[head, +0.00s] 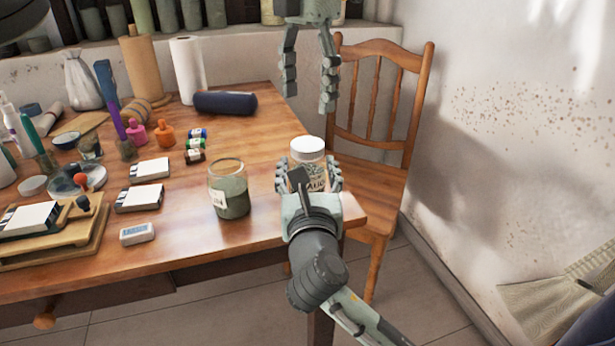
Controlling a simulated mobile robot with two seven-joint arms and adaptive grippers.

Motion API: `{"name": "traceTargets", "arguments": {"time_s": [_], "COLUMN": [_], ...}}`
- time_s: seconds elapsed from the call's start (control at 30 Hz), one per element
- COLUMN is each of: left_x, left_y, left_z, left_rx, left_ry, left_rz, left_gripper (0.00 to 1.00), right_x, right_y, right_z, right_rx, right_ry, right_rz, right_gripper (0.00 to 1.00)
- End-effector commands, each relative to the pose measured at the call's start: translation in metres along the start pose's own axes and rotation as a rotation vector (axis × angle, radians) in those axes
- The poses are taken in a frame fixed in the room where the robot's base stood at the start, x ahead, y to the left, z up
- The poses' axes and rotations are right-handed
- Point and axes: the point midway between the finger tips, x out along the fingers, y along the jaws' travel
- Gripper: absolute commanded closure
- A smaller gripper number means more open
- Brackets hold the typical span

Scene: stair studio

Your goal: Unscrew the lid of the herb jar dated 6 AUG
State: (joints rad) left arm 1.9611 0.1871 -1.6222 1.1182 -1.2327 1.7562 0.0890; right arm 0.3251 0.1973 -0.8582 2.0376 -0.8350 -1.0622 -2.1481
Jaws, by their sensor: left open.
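The herb jar (313,171) has a white lid (307,146) on top and a label on which "AUG" shows; the day number is hidden or too small to read. It is upright near the right end of the table. My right gripper (309,183) is shut around its sides, with a finger on each side, and its wrist hides the jar's lower part. I cannot tell whether the jar touches the table. My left gripper (309,92) is open and empty, pointing down above the lid, with a clear gap between.
An open glass jar (230,192) with green contents stands left of the held jar. A wooden chair (385,130) is close behind on the right. Small boxes (139,198), bottles and a dark roll (225,103) occupy the table (262,140) further left.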

Motion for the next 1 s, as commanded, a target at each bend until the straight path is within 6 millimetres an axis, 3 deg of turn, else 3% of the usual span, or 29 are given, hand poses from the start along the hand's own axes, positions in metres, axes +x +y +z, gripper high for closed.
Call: {"name": "traceTargets", "arguments": {"time_s": [0.07,0.43,0.57,0.77,1.0], "left_x": [0.0001,0.0000,0.0001,0.0000,0.0001], "left_y": [0.0000,0.0000,0.0000,-0.0001,0.0000], "left_z": [0.0000,0.0000,0.0000,0.0000,-0.0001], "left_rx": [0.000,0.000,0.042,0.353,0.959], "left_ry": [0.000,0.000,0.000,0.000,0.000], "left_rz": [0.000,0.000,0.000,-0.001,0.000], "left_gripper": [0.35,0.35,0.35,0.35,0.35], "right_x": [-0.0002,-0.0003,-0.0003,-0.0003,-0.0003], "right_y": [0.0000,0.0000,0.0000,0.0000,0.0000], "right_z": [-0.0001,-0.0003,-0.0003,-0.0004,-0.0005], "right_rx": [0.000,0.000,0.000,0.000,-0.001], "right_ry": [0.000,0.000,0.001,0.001,0.001], "right_rz": [0.000,0.000,0.000,0.000,0.000], "right_gripper": [0.54,1.00,1.00,1.00,1.00]}}
